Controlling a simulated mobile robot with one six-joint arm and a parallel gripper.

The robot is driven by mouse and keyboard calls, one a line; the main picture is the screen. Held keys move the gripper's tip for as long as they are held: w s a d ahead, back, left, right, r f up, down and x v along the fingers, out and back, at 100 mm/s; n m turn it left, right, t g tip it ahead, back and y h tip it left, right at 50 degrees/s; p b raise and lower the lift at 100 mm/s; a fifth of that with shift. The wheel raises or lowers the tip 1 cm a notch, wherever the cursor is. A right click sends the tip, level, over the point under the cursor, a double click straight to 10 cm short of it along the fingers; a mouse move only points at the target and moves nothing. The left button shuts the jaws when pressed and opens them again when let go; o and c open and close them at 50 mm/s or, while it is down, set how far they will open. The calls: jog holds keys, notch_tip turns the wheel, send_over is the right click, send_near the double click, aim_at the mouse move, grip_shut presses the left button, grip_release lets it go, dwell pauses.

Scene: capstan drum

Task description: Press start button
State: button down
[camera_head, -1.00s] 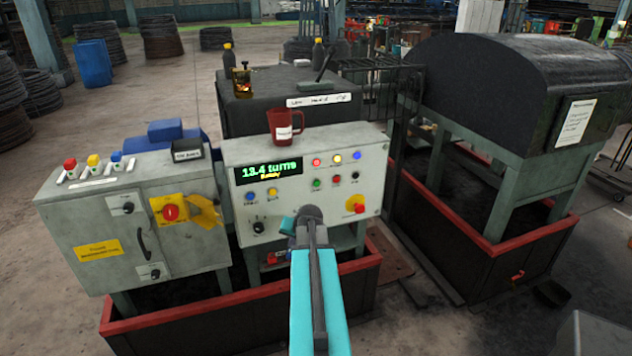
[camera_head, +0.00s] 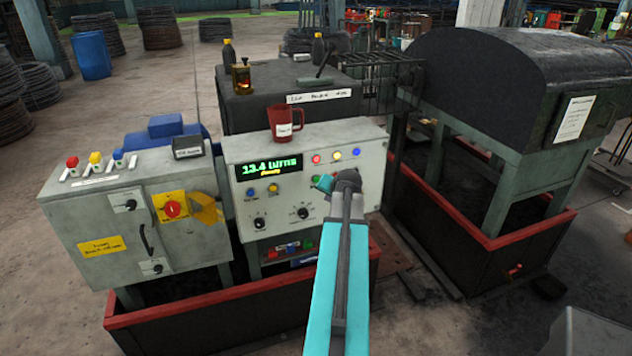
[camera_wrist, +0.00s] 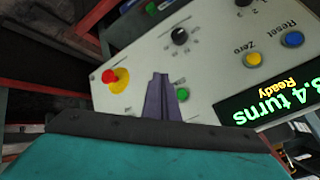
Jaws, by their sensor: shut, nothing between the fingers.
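The grey control panel (camera_head: 290,225) has a display (camera_head: 268,167) reading "13.4 turns". My gripper (camera_wrist: 160,76) is shut and empty, its fingertips close in front of the panel in the wrist view. A green button (camera_wrist: 182,94) lies just right of the fingers there, partly beside them; no label on it is readable. I cannot tell whether the fingers touch the panel. In the head view my arm and wrist cover the right part of the panel, and the fingertips are hidden.
A red stop button (camera_wrist: 108,76) on yellow, a black knob (camera_wrist: 180,36), a yellow Zero button (camera_wrist: 253,60) and a blue Reset button (camera_wrist: 292,39) are nearby. A red mug (camera_head: 285,122) stands on the panel. A grey cabinet (camera_head: 115,220) stands left.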

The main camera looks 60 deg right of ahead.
aim_at(316, 179)
jog(key=shift+w+d, duration=0.1)
jog(key=w+d, duration=0.5)
jog(key=w, duration=0.2)
jog(key=shift+p, duration=0.35)
